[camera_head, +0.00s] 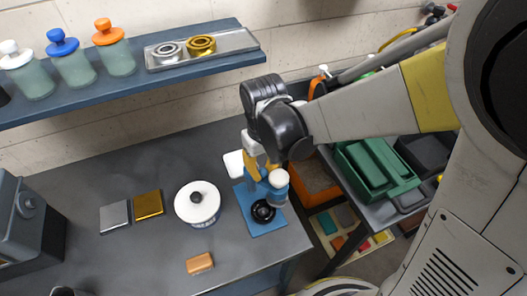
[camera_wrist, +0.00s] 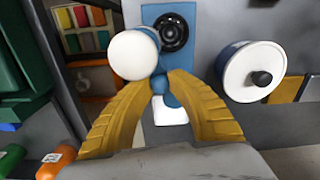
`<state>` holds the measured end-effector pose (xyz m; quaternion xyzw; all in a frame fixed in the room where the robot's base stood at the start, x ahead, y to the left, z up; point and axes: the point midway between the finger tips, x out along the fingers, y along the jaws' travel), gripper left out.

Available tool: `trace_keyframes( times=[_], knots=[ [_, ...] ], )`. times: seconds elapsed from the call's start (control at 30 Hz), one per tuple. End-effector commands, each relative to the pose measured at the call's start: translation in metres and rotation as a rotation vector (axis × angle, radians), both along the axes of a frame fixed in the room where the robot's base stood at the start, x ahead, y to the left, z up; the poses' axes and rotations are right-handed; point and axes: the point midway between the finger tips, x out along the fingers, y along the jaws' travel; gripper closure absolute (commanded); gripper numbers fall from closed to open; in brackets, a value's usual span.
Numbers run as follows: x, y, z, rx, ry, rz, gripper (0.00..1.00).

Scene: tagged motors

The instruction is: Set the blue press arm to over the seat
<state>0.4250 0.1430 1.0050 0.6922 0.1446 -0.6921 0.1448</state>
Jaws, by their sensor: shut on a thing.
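The blue press stands on a blue base plate (camera_head: 268,229) near the table's front right. Its black round seat (camera_head: 263,212) is exposed, and the seat also shows in the wrist view (camera_wrist: 171,32). The blue press arm (camera_head: 277,198) carries a white round cap (camera_head: 278,178). The fingers hide some of that part.
A white-lidded pot (camera_head: 197,203) stands left of the press. Gold (camera_head: 148,205) and silver (camera_head: 114,215) blocks and an orange-brown block (camera_head: 200,263) lie on the table. Green bins (camera_head: 375,168) and an orange bin (camera_head: 315,183) are at right. A shelf (camera_head: 140,73) with jars overhangs the back.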

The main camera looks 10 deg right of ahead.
Motion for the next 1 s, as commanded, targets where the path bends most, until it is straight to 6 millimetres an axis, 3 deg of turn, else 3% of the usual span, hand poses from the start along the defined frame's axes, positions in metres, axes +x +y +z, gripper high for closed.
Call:
trace_keyframes(
  times=[0.5, 1.0],
  knots=[
    [-0.011, 0.016, 0.000, 0.001, 0.001, -0.408, 1.00],
    [-0.012, 0.021, 0.000, 0.001, 0.001, -0.539, 1.00]
  ],
)
